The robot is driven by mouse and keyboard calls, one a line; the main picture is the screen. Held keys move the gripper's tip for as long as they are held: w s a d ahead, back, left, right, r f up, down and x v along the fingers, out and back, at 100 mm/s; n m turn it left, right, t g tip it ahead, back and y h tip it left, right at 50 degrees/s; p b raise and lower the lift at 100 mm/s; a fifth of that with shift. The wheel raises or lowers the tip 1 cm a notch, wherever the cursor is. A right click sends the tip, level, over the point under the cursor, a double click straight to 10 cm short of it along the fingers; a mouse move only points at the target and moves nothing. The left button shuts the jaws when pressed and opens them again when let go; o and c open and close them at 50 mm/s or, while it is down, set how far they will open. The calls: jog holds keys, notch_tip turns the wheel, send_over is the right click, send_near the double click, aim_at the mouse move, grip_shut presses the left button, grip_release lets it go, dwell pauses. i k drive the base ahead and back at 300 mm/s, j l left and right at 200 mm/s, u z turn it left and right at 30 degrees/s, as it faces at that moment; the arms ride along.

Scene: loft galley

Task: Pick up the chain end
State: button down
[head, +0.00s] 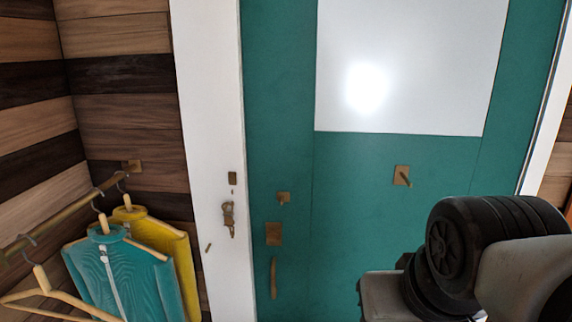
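A brass chain-like fitting (228,216) hangs against the white door frame, left of the teal door (350,235). It looks bunched and ends near the frame's lower part. It is too small to tell which bit is the chain's free end. A small dark brass plate (232,178) sits just above it. My gripper is not in view. Only dark and grey links of my own arm show at the lower right, well apart from the chain.
The door carries a small brass fitting (283,197), a square plate (274,234), a vertical handle (273,278), a brass knob plate (401,175) and a bright white panel (410,65). At left, a rail (75,208) holds hangers with teal (122,278) and yellow (160,238) garments.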

aim_at(228, 217)
jog(key=i+u, duration=0.25)
jog(key=u, duration=0.25)
jog(key=i+u, duration=0.25)
jog(key=u, duration=0.2)
